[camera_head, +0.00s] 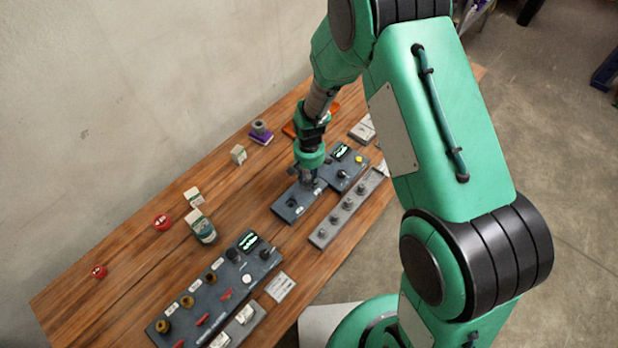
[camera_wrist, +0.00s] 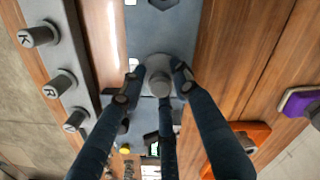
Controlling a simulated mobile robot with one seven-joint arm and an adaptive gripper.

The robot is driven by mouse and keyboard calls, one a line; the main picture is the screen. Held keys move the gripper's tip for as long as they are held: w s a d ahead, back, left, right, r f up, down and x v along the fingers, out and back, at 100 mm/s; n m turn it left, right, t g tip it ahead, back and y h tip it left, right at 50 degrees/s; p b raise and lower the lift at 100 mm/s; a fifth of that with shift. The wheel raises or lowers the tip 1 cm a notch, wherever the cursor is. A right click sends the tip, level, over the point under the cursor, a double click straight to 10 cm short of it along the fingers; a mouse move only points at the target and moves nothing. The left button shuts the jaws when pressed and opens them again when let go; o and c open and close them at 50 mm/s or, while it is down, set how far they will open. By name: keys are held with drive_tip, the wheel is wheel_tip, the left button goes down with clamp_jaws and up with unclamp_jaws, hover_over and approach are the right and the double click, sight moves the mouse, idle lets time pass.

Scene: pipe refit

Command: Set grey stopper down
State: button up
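A grey stopper (camera_wrist: 159,82) with a round knob is between the fingertips of my gripper (camera_wrist: 160,76) in the wrist view. The three dark fingers close in around it and appear to touch it. It is over the dark blue-grey plate (camera_wrist: 185,28); I cannot tell whether it rests on the plate or hangs just above. The plate has a dark hole (camera_wrist: 162,3) at the top of the wrist view. In the head view my gripper (camera_head: 310,182) is low over the far end of this plate (camera_head: 283,213), and the stopper is hidden there.
A grey rack (camera_head: 324,236) with several lettered grey plugs lies beside the plate. A panel with a green display (camera_head: 340,178) stands close behind. An orange tray (camera_wrist: 257,132) and a purple block (camera_head: 261,138) are nearby. A larger valve panel (camera_head: 222,292) is nearer the front.

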sight(310, 176)
drive_tip(key=shift+r, duration=0.1)
idle(0.3)
wheel_tip(310, 176, up, 12)
drive_tip(key=shift+r+p, duration=0.1)
drive_tip(key=shift+p, duration=0.6)
idle(0.7)
